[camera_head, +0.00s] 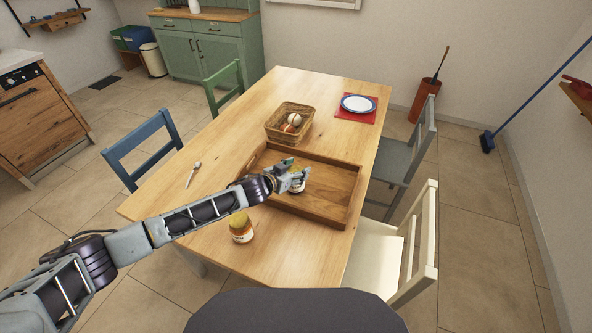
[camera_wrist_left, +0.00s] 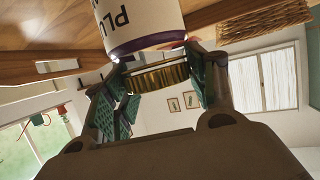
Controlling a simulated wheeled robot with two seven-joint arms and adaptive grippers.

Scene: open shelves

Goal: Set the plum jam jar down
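The plum jam jar (camera_head: 297,186) is upright at the wooden tray (camera_head: 316,209), near its middle; I cannot tell whether its base touches the tray floor. In the left wrist view its white label (camera_wrist_left: 140,22) shows the letters "PLU" and its gold lid (camera_wrist_left: 158,76) sits between my fingers. My left gripper (camera_head: 291,173) is closed around the lid end of the jar; it also shows in the left wrist view (camera_wrist_left: 155,75). My right gripper is not in view.
Another jar with a yellowish lid (camera_head: 241,229) stands on the table (camera_head: 190,208) left of the tray. A wicker basket (camera_head: 272,131) with round items stands behind the tray. A spoon (camera_head: 193,174) lies on the left. A plate (camera_head: 358,104) rests on a red mat (camera_head: 345,116) far right.

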